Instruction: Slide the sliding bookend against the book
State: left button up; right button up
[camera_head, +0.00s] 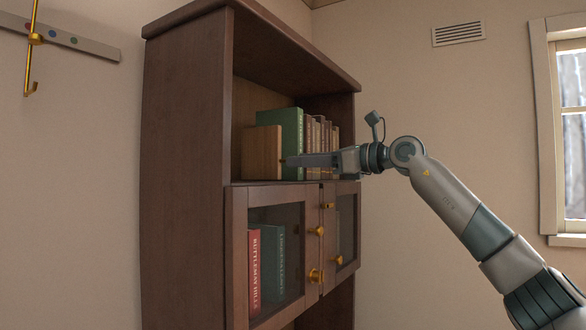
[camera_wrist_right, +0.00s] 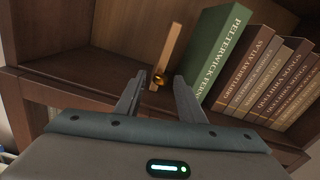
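The sliding bookend (camera_head: 261,152) is an upright light-wood panel with a small gold knob on its front edge, standing on the open shelf. In the right wrist view the bookend (camera_wrist_right: 172,48) shows edge-on, a little tilted in the picture, with its knob facing me. The green book (camera_head: 292,130) stands to its right; in the right wrist view a gap shows between the bookend and the green book (camera_wrist_right: 218,52). My right gripper (camera_wrist_right: 158,83) is open, its fingers on either side of the knob. I cannot tell whether they touch it. My left gripper is out of view.
Several brown books (camera_wrist_right: 262,75) stand to the right of the green one. The dark wooden bookcase (camera_head: 186,170) has glass doors with gold knobs below the shelf. Shelf room left of the bookend is empty. A wall rack (camera_head: 70,40) hangs at left.

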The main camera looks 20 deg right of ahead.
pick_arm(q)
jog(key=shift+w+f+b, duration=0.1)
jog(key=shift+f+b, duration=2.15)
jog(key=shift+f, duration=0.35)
pick_arm(e)
jog(key=v, duration=1.3)
